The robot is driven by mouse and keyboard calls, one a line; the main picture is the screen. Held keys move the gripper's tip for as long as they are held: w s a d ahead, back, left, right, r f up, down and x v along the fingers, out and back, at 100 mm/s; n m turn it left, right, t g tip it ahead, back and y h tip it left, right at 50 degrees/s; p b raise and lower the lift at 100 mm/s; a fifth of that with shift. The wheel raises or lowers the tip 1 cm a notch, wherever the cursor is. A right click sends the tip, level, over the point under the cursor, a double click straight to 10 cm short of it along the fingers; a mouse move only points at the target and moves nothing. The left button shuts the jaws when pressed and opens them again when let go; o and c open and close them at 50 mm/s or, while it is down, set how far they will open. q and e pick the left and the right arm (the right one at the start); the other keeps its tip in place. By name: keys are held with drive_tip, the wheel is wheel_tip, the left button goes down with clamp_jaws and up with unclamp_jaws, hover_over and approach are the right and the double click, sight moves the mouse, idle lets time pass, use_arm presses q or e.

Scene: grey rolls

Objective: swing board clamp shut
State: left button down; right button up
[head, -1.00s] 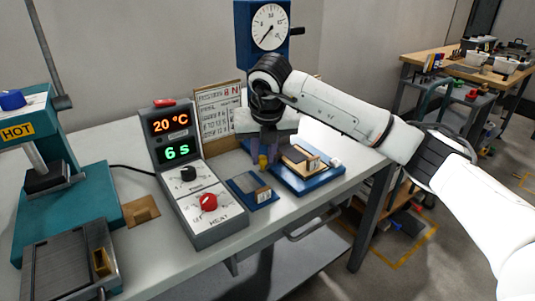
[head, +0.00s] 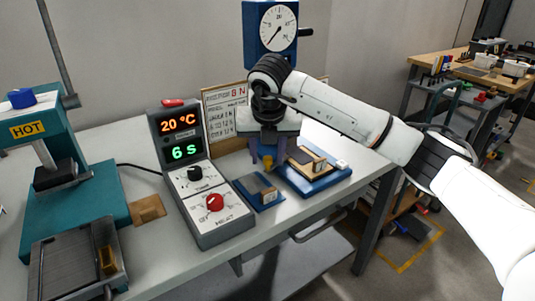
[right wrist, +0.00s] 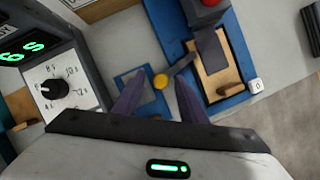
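The board clamp shows in the right wrist view as a grey bar with a yellow knob (right wrist: 160,82) at its end, reaching from the blue base (right wrist: 158,22). A tan wooden board (right wrist: 225,82) lies on that base under a dark grey plate. In the head view the yellow knob (head: 267,163) sits low between my right fingers. My right gripper (right wrist: 157,85) is open, with its two purple fingers on either side of the knob and visible gaps to it. It also shows in the head view (head: 268,158), pointing down. My left gripper is not in view.
A control box (head: 215,203) reading 20 °C and 6 s stands left of the gripper. A small blue plate (head: 266,205) lies in front. A dial gauge (head: 278,27) rises behind. A teal hot press (head: 55,190) stands far left.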

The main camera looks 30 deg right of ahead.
drive_tip(key=v, duration=1)
drive_tip(key=shift+r, duration=0.15)
idle(0.4)
